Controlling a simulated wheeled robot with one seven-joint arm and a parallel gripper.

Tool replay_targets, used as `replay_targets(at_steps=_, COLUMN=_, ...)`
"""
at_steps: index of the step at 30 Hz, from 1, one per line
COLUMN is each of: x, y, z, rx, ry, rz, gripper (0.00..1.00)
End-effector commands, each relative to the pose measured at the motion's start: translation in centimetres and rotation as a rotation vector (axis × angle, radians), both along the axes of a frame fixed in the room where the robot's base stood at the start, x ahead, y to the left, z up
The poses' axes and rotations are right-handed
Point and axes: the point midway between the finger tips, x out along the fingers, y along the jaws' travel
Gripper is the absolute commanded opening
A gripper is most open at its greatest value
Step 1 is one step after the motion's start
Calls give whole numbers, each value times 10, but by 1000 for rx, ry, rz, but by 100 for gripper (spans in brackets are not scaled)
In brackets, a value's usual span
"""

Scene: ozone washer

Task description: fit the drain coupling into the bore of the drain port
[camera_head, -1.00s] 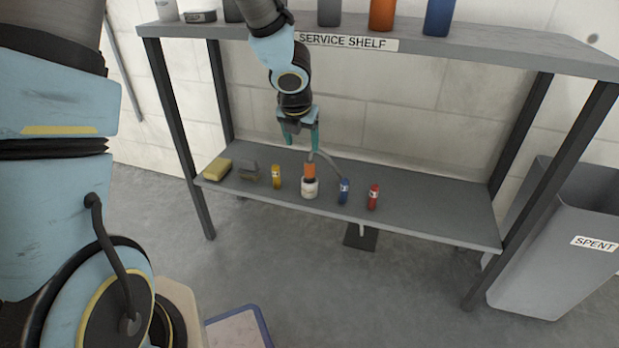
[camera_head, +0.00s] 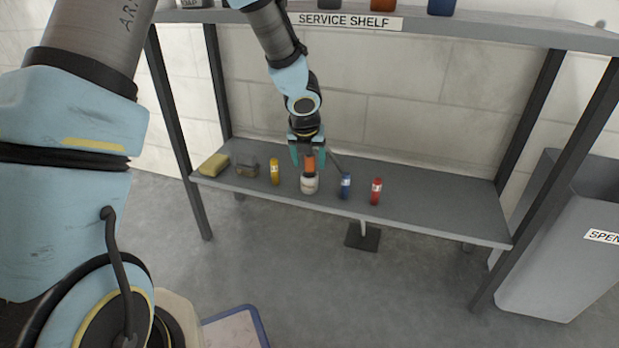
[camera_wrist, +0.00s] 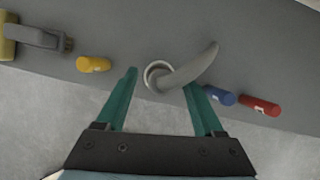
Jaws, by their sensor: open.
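The part I take for the drain coupling (camera_head: 309,184) stands upright on the lower shelf, with a white base and an orange upper body. In the wrist view its pale round top (camera_wrist: 152,72) shows from above, with a grey curved hose (camera_wrist: 196,68) leading off to the right. My gripper (camera_head: 308,160) points down over it, open, one finger on each side of the orange part. In the wrist view my gripper (camera_wrist: 160,80) has the coupling between its fingertips; contact cannot be told. I cannot make out a drain port or bore in any view.
The upper shelf (camera_head: 480,32) overhangs. A grey SPENT bin (camera_head: 555,250) is at right.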

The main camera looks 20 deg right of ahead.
Motion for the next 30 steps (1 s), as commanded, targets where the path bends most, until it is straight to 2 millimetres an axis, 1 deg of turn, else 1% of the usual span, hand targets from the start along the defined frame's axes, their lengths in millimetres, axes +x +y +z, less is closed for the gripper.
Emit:
replay_targets(at_steps=1, x=2, y=-2, z=-12, rx=0, ry=1, rz=-1, gripper=70)
replay_targets(at_steps=3, x=4, y=-3, z=-16, rx=0, ry=1, rz=-1, gripper=70)
replay_targets(at_steps=10, x=5, y=-4, z=-14, rx=0, ry=0, rz=-1, gripper=70)
replay_targets(at_steps=27, x=4, y=-4, z=-14, rx=0, ry=0, rz=-2, gripper=5)
replay_targets(at_steps=29, x=4, y=-4, z=-14, rx=0, ry=0, rz=-2, gripper=0)
replay_targets(at_steps=30, x=4, y=-4, z=-14, rx=0, ry=0, rz=-2, gripper=0)
